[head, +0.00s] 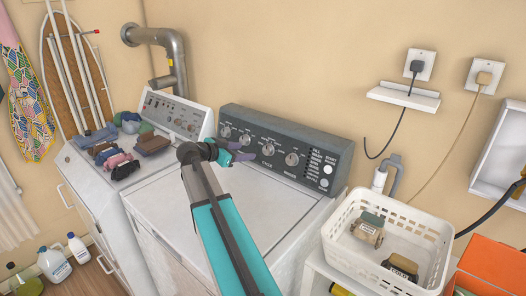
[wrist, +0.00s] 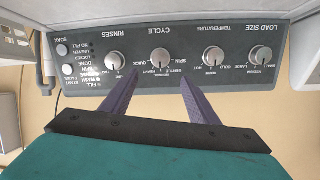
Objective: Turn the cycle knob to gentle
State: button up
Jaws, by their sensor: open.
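The cycle knob (wrist: 160,57) is a round silver dial on the dark control panel (wrist: 210,80), with its CYCLE label and setting names, GENTLE among them, upside down in the wrist view. Its pointer is too small to read surely. In the head view the cycle knob (head: 268,149) is on the washer's panel, just right of my gripper (head: 250,155). My gripper (wrist: 158,80) is open and empty. Its two purple fingers point at the panel, one to each side of the cycle knob's line, with their tips apart from the knob.
The rinses knob (wrist: 114,60) and temperature knob (wrist: 213,56) flank the cycle knob; the load size knob (wrist: 262,54) is farther right. The white washer lid (head: 165,195) is clear. A white basket (head: 345,235) stands right of the washer, and clothes (head: 118,160) lie on the left machine.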

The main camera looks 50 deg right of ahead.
aim_at(266, 150)
jog(key=p+x, duration=0.4)
jog(key=x, duration=0.8)
jog(key=shift+d, duration=0.15)
jog(key=shift+d+f+p, duration=0.35)
jog(key=shift+d, duration=0.25)
jog(key=c, duration=1)
jog(key=shift+c, duration=0.2)
